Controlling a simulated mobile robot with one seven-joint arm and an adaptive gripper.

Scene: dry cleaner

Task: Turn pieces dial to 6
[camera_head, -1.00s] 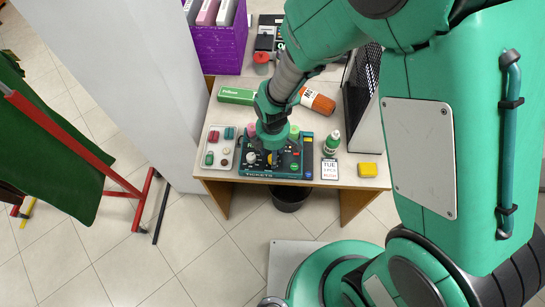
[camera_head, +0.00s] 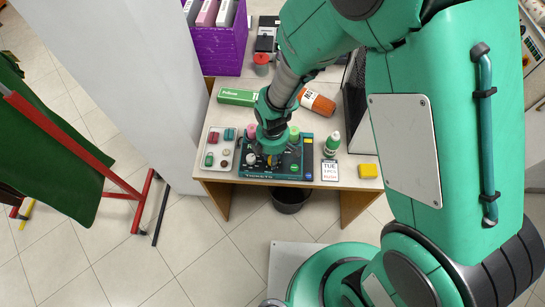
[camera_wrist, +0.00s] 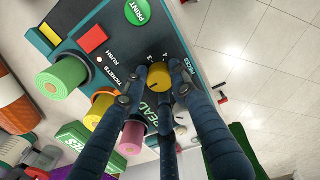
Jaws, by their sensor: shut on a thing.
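The pieces dial (camera_wrist: 158,76) is a small yellow knob on the dark teal ticket panel (camera_wrist: 85,22). In the wrist view the fingers of my gripper (camera_wrist: 157,87) close around its sides. Printed figures, among them a 3 and a 4, show beside it.
The panel also carries a green PRINT button (camera_wrist: 138,11) and a red button (camera_wrist: 92,39). Paper rolls, such as a green one (camera_wrist: 62,78), stand close by.

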